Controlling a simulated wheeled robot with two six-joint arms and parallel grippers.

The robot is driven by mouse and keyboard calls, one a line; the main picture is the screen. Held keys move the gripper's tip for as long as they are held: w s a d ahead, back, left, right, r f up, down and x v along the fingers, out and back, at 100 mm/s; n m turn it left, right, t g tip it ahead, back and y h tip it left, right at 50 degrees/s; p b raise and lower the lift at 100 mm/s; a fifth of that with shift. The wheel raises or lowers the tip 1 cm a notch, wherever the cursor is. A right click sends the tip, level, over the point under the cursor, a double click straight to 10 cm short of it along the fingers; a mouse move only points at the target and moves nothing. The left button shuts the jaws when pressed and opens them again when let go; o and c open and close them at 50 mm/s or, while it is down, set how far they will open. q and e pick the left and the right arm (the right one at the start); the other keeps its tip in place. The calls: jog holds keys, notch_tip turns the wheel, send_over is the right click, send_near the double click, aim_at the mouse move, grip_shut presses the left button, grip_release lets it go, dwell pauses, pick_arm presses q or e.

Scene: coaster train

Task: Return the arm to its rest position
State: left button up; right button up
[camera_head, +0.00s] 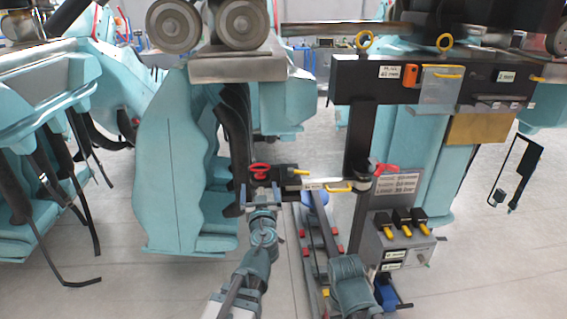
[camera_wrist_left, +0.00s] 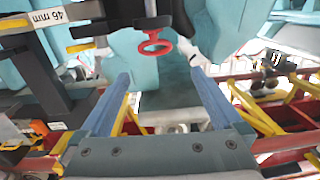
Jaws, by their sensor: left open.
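My left arm comes up from the bottom of the head view. Its gripper (camera_head: 262,196) is just below a red handle (camera_head: 260,171) on a dark bracket. In the left wrist view the two blue-grey fingers of my left gripper (camera_wrist_left: 163,82) are spread wide with nothing between them. The red ring of the handle (camera_wrist_left: 155,46) shows beyond the fingertips, apart from them. I cannot make out my right gripper in either view.
Teal coaster seats (camera_head: 185,170) hang close to the left arm. A dark frame (camera_head: 430,80) with gauges and yellow rings stands at right, above a grey box (camera_head: 400,240) with black-and-yellow switches. A second red handle (camera_head: 385,168) is right of the first. Pale floor (camera_head: 130,285) is open at lower left.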

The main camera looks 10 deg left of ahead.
pick_arm(q)
jog(key=s+d+f+m+g, duration=0.1)
jog(key=s+d+f+g, duration=0.1)
jog(key=s+f+g, duration=0.5)
jog(key=s+d+f+g, duration=0.2)
jog(key=s+f+g, duration=0.15)
jog(key=f, duration=0.45)
jog(key=s+d+f+m+g+h, duration=0.2)
jog(key=s+d+f+m+g, duration=0.1)
jog(key=s+d, duration=0.2)
jog(key=s+d+f+m+g+h, duration=0.2)
jog(key=s+d, duration=0.4)
jog(key=s, duration=0.3)
jog(key=shift+s+d+f+m+g+h, duration=0.3)
jog(key=shift+s+f+m+g, duration=0.1)
jog(key=shift+f+m+g, duration=0.4)
